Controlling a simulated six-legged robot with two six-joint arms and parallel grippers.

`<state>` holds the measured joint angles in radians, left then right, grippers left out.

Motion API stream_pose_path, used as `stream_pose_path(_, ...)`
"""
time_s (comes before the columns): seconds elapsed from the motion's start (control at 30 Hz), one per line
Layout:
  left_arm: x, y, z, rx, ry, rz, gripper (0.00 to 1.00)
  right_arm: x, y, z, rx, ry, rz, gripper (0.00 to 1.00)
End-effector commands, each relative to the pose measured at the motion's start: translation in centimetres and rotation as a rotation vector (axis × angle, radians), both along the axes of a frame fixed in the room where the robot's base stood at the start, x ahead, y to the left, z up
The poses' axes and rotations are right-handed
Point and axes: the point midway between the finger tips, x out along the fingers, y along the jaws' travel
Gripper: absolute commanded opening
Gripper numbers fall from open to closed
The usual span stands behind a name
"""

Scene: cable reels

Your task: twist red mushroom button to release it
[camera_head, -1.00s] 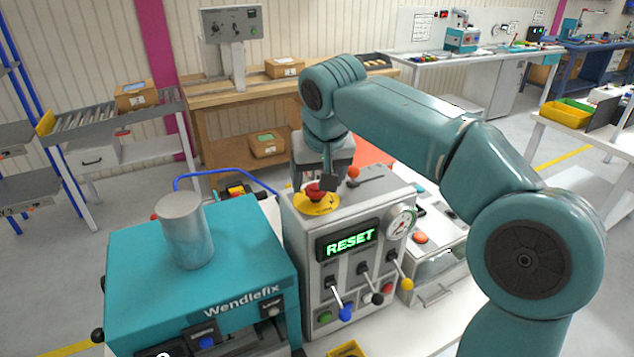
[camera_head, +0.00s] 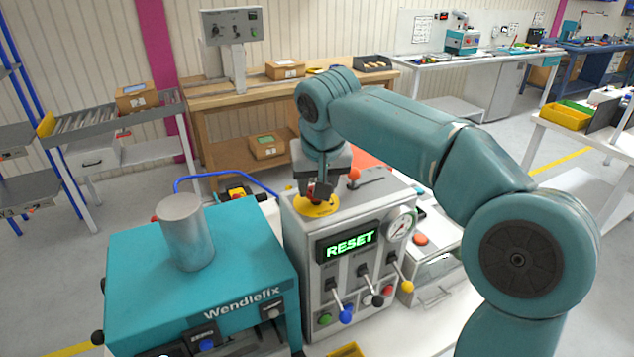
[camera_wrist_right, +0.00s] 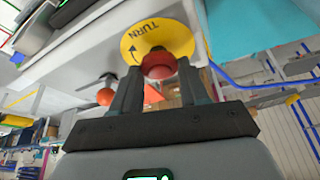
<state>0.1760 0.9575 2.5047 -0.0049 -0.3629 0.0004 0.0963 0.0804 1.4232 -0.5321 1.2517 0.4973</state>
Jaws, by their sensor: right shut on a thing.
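The red mushroom button (camera_wrist_right: 159,66) sits on a yellow disc (camera_wrist_right: 171,28) marked TURN with an arrow, seen in the right wrist view. In the head view the yellow disc (camera_head: 327,206) is on top of the grey control box (camera_head: 297,235), whose green display reads RESET. My right gripper (camera_head: 318,192) comes down onto the button from above and hides most of it. In the right wrist view my right gripper (camera_wrist_right: 159,80) has its two dark fingers on either side of the button, shut on it. My left gripper is not in view.
A teal Wendlefix machine (camera_head: 235,265) with a metal cylinder (camera_head: 186,232) stands to the left of the box. An orange-knobbed lever (camera_head: 353,174) is close behind the gripper. Several levers and a gauge (camera_head: 401,226) are on the box front.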

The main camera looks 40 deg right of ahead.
Motion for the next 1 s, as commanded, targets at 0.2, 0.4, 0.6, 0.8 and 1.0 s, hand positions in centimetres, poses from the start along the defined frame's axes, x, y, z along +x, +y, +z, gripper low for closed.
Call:
stream_pose_path(0.2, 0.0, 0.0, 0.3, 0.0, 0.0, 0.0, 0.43, 0.1, 0.2, 0.1, 0.0, 0.002, -0.134, 0.14)
stream_pose_path(0.4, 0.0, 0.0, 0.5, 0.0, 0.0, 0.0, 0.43, 0.2, 0.3, 0.1, 0.0, 0.004, -0.298, 0.14)
stream_pose_path(0.6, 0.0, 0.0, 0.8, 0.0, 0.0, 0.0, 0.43, 0.3, 0.4, 0.1, 0.001, 0.002, -0.451, 0.14)
stream_pose_path(0.8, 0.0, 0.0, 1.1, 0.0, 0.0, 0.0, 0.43, 0.4, 0.4, 0.1, 0.001, 0.002, -0.566, 0.14)
stream_pose_path(1.0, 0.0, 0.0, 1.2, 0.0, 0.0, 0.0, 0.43, 0.4, 0.4, 0.1, 0.001, 0.001, -0.635, 0.14)
